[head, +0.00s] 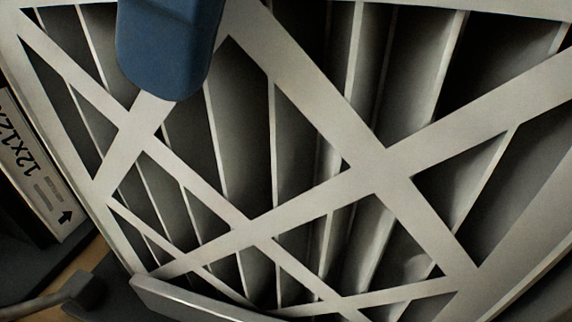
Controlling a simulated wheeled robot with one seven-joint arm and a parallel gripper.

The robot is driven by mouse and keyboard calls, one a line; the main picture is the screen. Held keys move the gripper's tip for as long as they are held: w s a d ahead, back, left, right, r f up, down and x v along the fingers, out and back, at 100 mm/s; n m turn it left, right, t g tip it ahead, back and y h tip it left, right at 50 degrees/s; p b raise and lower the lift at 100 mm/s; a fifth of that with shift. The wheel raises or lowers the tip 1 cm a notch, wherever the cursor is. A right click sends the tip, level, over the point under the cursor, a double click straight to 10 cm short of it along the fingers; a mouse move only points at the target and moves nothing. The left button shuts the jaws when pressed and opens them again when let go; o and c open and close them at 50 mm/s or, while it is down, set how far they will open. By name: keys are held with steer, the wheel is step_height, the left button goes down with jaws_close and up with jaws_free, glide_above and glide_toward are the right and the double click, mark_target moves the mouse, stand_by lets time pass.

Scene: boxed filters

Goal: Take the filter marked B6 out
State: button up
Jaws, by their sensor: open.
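A large pleated filter (385,170) fills most of the head view, very close to the camera and seen at a tilt. Its pale lattice frame crosses over dark pleats. No B6 mark shows on the part in view, so I cannot tell which filter this is. A blue rounded part (168,50) comes down from the top edge and covers the filter's upper left. It looks like a piece of my own arm, but I cannot be sure. No pair of gripper fingers can be made out.
At the left edge, a dark box bears a white label (38,170) reading "12x12" with an arrow. At the lower left are a dark block (86,289) on a grey rod and a strip of wood-coloured surface (88,258). Little free room shows.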

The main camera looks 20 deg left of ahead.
steer(key=shift+f+b, duration=0.25)
steer(key=shift+b, duration=0.15)
stand_by(0.3)
steer(key=shift+c, duration=0.3)
steer(key=c, duration=1.4)
steer(key=shift+r, duration=0.2)
